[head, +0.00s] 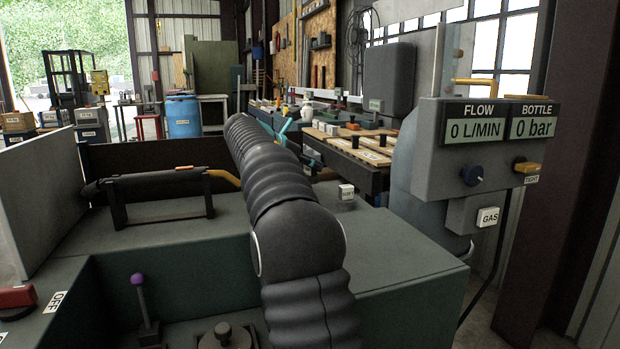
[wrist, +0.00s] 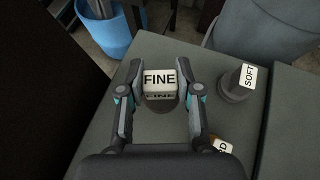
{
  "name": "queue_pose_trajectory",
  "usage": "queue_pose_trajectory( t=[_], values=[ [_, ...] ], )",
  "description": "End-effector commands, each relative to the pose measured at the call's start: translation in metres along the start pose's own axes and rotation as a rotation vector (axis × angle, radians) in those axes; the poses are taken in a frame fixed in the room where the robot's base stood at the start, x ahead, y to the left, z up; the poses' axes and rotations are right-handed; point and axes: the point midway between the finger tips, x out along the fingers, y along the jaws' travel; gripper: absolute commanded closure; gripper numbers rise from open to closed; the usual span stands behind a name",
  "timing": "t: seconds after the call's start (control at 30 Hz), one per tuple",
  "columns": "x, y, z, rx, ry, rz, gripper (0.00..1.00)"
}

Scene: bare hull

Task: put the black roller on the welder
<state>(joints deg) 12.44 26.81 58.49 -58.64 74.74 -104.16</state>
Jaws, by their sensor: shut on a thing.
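My gripper (wrist: 160,92) has its two fingers on either side of a dark round piece with a white FINE tag (wrist: 160,80), shut on it, over a dark green surface (wrist: 140,50). I cannot tell for sure whether this piece is the black roller. No label names the welder. A dark torch-like tool (head: 150,186) lies on a stand on the green machine top (head: 215,237) in front.
A dark piece tagged SOFT (wrist: 236,85) stands right of the gripper; another tag (wrist: 220,146) is partly hidden nearby. A blue barrel (wrist: 103,25) is beyond the edge. In the head view, a grey gas panel (head: 440,150) stands right and a purple-knobbed lever (head: 143,306) front left.

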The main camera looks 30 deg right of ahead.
Motion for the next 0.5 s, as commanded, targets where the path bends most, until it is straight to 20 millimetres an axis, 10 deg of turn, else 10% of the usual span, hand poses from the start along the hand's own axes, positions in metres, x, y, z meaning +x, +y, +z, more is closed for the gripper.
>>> queue_pose_trajectory(
  t=[0.5],
  values=[
    [0.018, 0.000, -0.033, 0.000, 0.000, 0.000, 1.00]
  ],
)
